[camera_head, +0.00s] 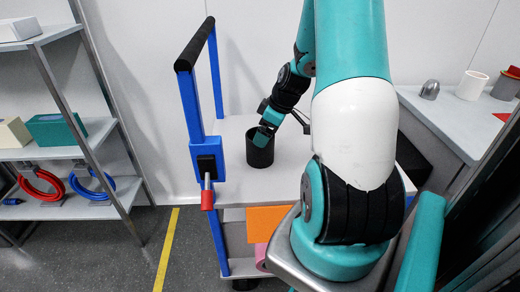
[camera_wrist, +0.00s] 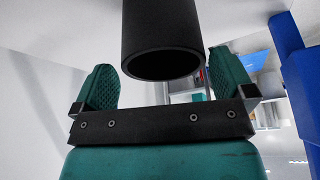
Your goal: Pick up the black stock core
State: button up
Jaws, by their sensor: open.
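The black stock core (camera_head: 260,157) is a hollow dark cylinder standing upright on the grey top of a blue-framed cart (camera_head: 291,178). My gripper (camera_head: 264,137), with teal fingers, is at the core's upper rim in the head view and hides part of that rim. In the wrist view my gripper (camera_wrist: 162,68) is open, with one finger on each side of the core (camera_wrist: 160,32). The core's round open end faces the palm, and gaps show between it and both fingers. I cannot tell how deep the fingers reach along it.
The cart's blue handle post (camera_head: 190,105) with a black grip bar rises just left of the core. A shelf (camera_head: 70,152) with boxes and coiled hoses stands at the left. A grey counter (camera_head: 440,120) with small parts is at the right. Cart top around the core looks clear.

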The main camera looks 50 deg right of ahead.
aim_at(257, 158)
jog(key=x, duration=0.5)
jog(key=shift+w+a+r+b, duration=0.2)
jog(key=shift+w+b, duration=0.1)
jog(key=shift+b, duration=0.1)
jog(key=c, duration=0.6)
jog(key=shift+r, duration=0.1)
jog(key=shift+c, duration=0.2)
